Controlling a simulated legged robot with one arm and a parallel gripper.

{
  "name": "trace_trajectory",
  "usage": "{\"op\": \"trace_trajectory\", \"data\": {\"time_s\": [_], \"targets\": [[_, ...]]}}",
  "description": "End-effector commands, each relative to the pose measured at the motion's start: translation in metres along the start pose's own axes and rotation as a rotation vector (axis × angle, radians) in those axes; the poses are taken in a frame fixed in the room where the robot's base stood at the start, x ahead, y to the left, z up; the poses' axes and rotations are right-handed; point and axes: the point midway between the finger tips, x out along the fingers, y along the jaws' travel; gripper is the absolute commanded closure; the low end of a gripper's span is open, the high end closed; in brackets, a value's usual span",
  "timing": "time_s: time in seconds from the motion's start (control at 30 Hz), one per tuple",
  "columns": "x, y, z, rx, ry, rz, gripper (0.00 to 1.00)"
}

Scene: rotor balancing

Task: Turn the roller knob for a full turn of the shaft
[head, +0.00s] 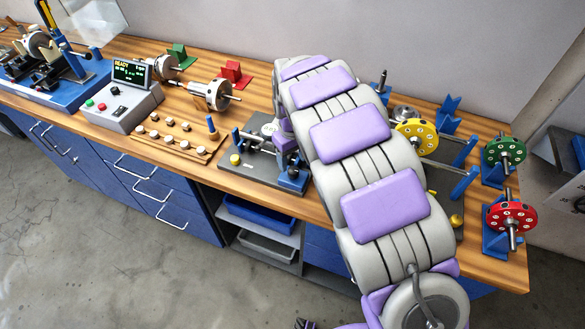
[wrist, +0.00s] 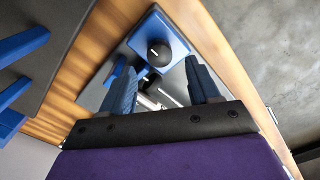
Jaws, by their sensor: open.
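A round black knob with a white mark (wrist: 158,53), which looks like the roller knob, sits on a blue block (wrist: 172,30) in the wrist view. In the head view the blue block (head: 293,180) stands at the right end of a grey balancing stand (head: 258,171). My gripper (wrist: 160,72) is open, its two blue fingers apart on either side of the knob's near side, with no visible contact. Dark and silvery parts (wrist: 152,92) show between the fingers, partly hidden by the gripper body. My arm hides part of the stand in the head view.
A yellow rotor (head: 416,137) sits on a second stand right of my arm. Green (head: 505,151) and red (head: 511,217) rotors stand at the bench's right end. A control box reading READY (head: 122,105) and a wooden tray (head: 165,137) are left.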

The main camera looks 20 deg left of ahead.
Motion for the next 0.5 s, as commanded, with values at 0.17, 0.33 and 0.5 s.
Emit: {"op": "trace_trajectory", "data": {"time_s": [0.17,0.33,0.5], "targets": [[0.028,0.000,-0.001,0.000,0.001,-0.001,0.39],[0.039,0.000,0.000,0.000,0.001,0.000,0.39],[0.041,0.000,0.000,0.000,0.001,0.000,0.39]]}}
